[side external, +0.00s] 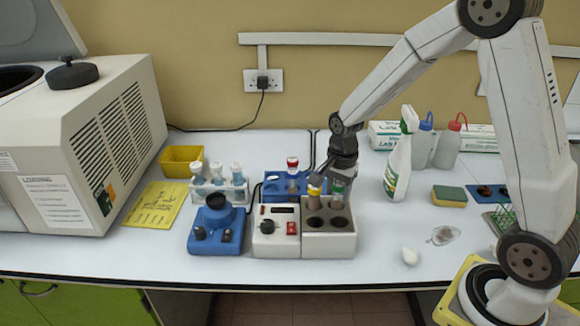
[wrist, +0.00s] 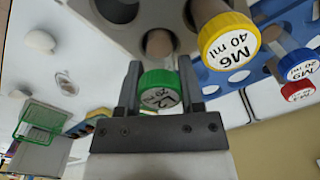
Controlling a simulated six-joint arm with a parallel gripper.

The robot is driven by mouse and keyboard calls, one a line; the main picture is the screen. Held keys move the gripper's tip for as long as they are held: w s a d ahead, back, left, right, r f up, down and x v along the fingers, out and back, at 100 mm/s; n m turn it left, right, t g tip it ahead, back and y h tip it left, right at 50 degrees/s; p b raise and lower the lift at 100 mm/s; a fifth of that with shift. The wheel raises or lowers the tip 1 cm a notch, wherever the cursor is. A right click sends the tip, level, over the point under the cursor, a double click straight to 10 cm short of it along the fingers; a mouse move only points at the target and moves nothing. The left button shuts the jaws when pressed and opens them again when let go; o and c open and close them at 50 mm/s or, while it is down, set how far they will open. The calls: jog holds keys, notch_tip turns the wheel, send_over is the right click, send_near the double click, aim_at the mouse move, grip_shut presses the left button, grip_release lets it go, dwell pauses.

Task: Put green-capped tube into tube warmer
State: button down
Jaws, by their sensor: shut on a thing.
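The green-capped tube (side external: 338,187) is upright at the back right of the tube warmer (side external: 328,244), a grey block with a white control unit (side external: 276,238) on its left. In the wrist view, my gripper (wrist: 158,88) is shut on this tube, a finger on either side by the green cap (wrist: 160,80). The tube lines up with a back hole of the warmer; I cannot tell how deep its lower end is. My gripper (side external: 333,175) points down there in the side view. A yellow-capped tube (side external: 315,187), labelled M6 40 ml, stands in the back left hole. The two front holes look empty.
A blue rack (side external: 272,190) with red- and blue-capped tubes stands close behind the warmer. A blue device (side external: 215,232) and a white rack of tubes (side external: 218,190) are on the left. A spray bottle (side external: 398,165) stands right. The bench front right of the warmer is mostly clear.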

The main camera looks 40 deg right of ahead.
jog(key=shift+c, duration=0.7)
grip_release()
jog(key=shift+r, duration=3.9)
jog(key=shift+s+a+f+n, duration=0.3)
jog(key=shift+s+a+n, duration=0.25)
jog(key=shift+n, duration=0.35)
jog(key=s+a+f+n+t, duration=0.2)
jog(key=s+a+f+n, duration=0.2)
jog(key=s+n, duration=0.5)
jog(key=shift+a+f+n+t, duration=0.25)
jog(key=shift+a+n, duration=0.35)
jog(key=shift+n, duration=1.9)
